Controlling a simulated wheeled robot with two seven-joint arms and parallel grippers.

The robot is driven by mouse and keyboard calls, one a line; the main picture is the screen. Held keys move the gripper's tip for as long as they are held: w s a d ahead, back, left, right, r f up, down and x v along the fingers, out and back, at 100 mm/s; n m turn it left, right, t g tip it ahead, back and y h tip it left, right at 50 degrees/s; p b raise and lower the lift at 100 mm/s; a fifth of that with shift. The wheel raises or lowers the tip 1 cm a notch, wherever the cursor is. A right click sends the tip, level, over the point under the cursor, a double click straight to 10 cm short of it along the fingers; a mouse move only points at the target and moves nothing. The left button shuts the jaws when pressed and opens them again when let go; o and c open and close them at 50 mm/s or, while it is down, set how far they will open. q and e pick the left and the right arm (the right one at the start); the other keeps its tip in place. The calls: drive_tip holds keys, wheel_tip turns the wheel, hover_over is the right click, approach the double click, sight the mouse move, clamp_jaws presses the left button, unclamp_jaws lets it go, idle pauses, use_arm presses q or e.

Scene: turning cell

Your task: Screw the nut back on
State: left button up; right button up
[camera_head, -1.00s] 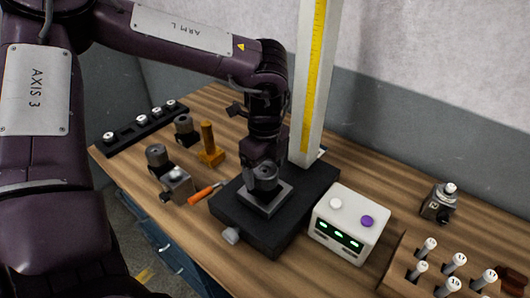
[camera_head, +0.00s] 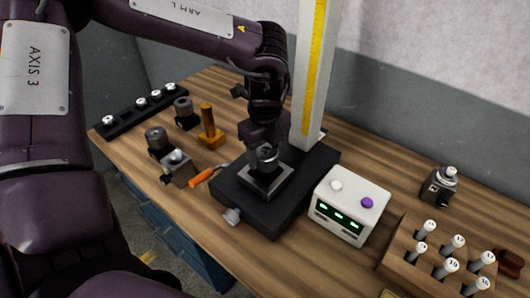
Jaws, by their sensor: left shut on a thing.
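My left gripper (camera_head: 266,150) points down over the black base with the white column. It is shut on a small dark round part, which looks like the nut (camera_head: 267,155); its lower edge and the thread are mostly hidden by the fingers. Below it is a square grey block (camera_head: 266,181) on the black base (camera_head: 240,205). I cannot tell whether the nut touches the block or is engaged on a thread. My right gripper is not in view.
A white box (camera_head: 347,205) with green displays stands right of the base. A wooden rack (camera_head: 405,262) holds several numbered white-topped pins. Dark metal blocks (camera_head: 180,170), an orange-handled tool (camera_head: 201,177) and a yellow-brown post (camera_head: 208,125) stand left. The white column (camera_head: 312,80) rises close behind the gripper.

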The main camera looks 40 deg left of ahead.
use_arm(q)
drive_tip(key=m+b, duration=0.1)
drive_tip(key=m, duration=0.4)
drive_tip(key=shift+w+f, duration=0.1)
drive_tip(key=m, duration=0.2)
drive_tip(key=shift+m, duration=0.3)
drive_tip(key=shift+m+b, duration=0.45)
drive_tip(key=shift+m, duration=1.35)
drive_tip(key=m, duration=0.6)
